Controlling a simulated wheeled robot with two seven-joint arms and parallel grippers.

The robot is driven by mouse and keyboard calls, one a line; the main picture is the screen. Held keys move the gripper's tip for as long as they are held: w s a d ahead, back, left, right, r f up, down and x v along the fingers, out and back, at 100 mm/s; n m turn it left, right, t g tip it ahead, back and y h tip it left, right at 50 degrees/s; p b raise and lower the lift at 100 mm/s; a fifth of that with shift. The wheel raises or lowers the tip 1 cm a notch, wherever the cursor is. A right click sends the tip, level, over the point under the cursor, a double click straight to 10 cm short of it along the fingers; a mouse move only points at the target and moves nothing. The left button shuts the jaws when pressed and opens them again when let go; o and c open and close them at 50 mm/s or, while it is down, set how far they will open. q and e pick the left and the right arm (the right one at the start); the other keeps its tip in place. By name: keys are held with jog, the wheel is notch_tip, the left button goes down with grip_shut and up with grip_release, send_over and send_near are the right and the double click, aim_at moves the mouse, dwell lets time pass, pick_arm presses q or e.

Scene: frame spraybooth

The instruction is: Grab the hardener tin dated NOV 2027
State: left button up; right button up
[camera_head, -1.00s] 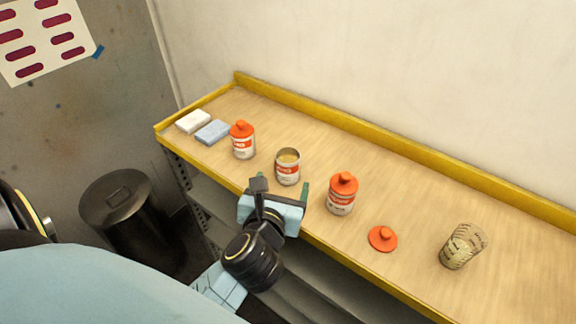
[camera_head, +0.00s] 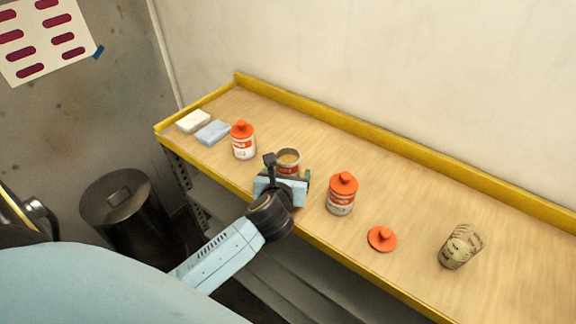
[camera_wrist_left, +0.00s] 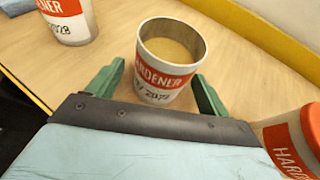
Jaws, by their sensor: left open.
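The open, lidless hardener tin (camera_head: 289,157) stands upright on the bench, with yellowish contents. In the left wrist view this tin (camera_wrist_left: 165,77) has a red HARDENER band and a partly covered date that ends in "V 2027". My left gripper (camera_head: 284,174) is open at its near side. In the left wrist view the green fingers of the gripper (camera_wrist_left: 157,84) stand on either side of the tin, with gaps. A lidded hardener tin (camera_head: 243,141) to the left shows "2028" in the left wrist view (camera_wrist_left: 70,18). Another lidded tin (camera_head: 341,195) stands to the right, its date unreadable.
An orange lid (camera_head: 382,239) lies on the bench (camera_head: 420,200), with a patterned cup (camera_head: 460,247) farther right. A white block (camera_head: 193,121) and a blue block (camera_head: 213,132) lie at the left end. A yellow rim edges the bench. A dark bin (camera_head: 125,215) stands below left.

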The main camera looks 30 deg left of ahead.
pick_arm(q)
jog(key=shift+x, duration=1.05)
jog(key=shift+d, duration=0.1)
jog(key=c, duration=1.2)
jog(key=shift+o, duration=0.2)
jog(key=shift+r, duration=0.15)
